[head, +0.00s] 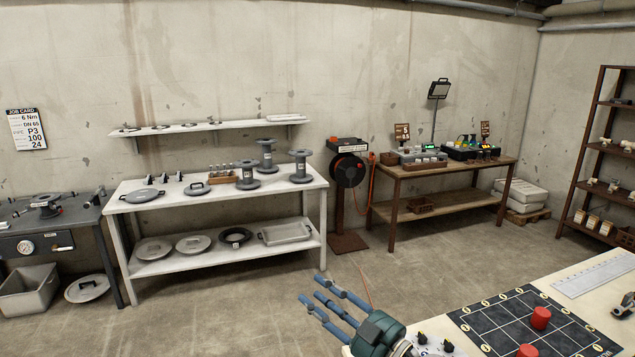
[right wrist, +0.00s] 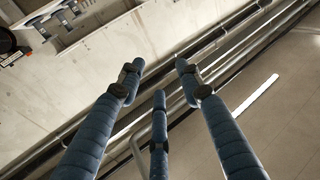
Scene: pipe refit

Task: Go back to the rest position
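My right gripper (head: 325,306) shows at the bottom middle of the head view, with its blue fingers pointing up and left. In the right wrist view my right gripper (right wrist: 158,82) has its three fingers spread apart with nothing between them. It is held in the air, apart from the benches. My left gripper is not in view.
A pale table (head: 585,310) with a dark numbered mat (head: 500,318) and red cylinders is at lower right. A white bench (head: 120,204) with pipe parts stands at the back left. A brown bench (head: 445,172) and a hose reel (head: 347,172) stand behind. Floor between is open.

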